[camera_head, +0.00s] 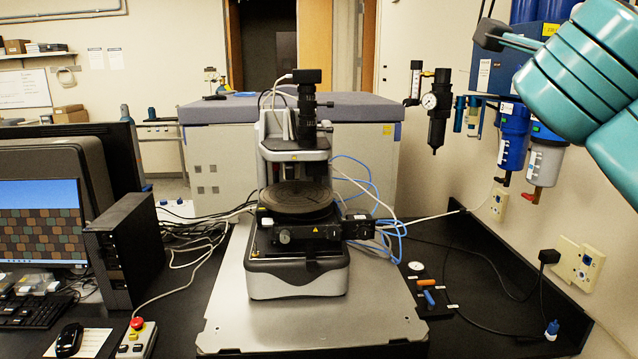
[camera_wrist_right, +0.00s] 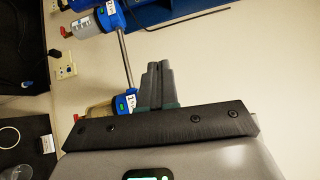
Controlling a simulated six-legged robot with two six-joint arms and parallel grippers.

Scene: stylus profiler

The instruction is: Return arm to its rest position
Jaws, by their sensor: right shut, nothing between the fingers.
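My right arm, teal, comes in from the upper right in the head view. Its gripper (camera_head: 492,36) is a dark, narrow shape held high in front of the wall, left of the teal links. The right wrist view shows its grey fingers (camera_wrist_right: 158,78) together and shut, with nothing between them. My left gripper is in neither view. The stylus profiler (camera_head: 297,262) stands on a grey base plate (camera_head: 235,315), with a round dark stage (camera_head: 297,198) and a black vertical camera tube (camera_head: 307,118). The right gripper is well apart from it, above and to the right.
Blue-topped filters (camera_head: 513,133) and a black pressure regulator (camera_head: 438,110) hang on the right wall near the right arm. A monitor (camera_head: 40,222), a black computer box (camera_head: 125,248) and a red stop button (camera_head: 137,323) are at left. Blue tubes and cables run behind the profiler.

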